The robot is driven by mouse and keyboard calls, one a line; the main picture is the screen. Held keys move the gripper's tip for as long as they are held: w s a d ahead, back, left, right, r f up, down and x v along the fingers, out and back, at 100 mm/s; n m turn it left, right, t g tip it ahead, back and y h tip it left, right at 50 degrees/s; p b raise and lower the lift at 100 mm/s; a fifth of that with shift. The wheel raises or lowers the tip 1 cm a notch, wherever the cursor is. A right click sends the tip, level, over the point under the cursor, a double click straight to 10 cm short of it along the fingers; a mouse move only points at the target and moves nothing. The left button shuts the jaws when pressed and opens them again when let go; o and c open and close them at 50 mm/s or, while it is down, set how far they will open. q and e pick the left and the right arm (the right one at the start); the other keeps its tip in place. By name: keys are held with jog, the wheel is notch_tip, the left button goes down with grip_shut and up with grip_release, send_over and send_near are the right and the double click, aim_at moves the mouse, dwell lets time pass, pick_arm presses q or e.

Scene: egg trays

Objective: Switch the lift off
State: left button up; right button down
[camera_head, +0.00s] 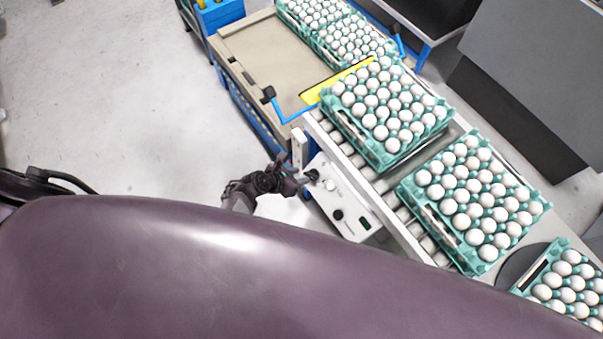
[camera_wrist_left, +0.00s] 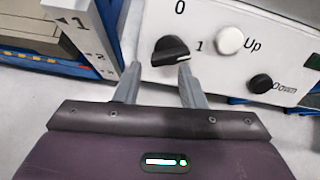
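The lift's white control panel (camera_head: 351,213) is on the side of the roller conveyor. In the left wrist view it has a black rotary knob (camera_wrist_left: 169,51) with marks 0 above and 1 to its right. The knob's white line lies toward the 1 side. A white Up button (camera_wrist_left: 229,40) and a black Down button (camera_wrist_left: 261,84) sit right of it. My left gripper (camera_wrist_left: 158,68) is open and empty, its fingertips just before the knob, one on either side. It also shows at the panel's left end in the head view (camera_head: 296,180). My right gripper is out of view.
Green egg trays (camera_head: 381,165) full of white eggs stand on and beyond the rollers (camera_head: 358,160). A blue-framed lift table (camera_head: 272,62) with a yellow strip is behind the panel. Grey floor (camera_head: 120,110) on the left is clear.

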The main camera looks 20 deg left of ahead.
pick_arm(q)
jog(key=d+p+v, duration=0.1)
jog(key=p+v, duration=0.4)
jog(key=v, duration=0.1)
jog(key=shift+s+r, duration=0.3)
jog(key=shift+r, duration=0.15)
jog(key=shift+a+f, duration=0.1)
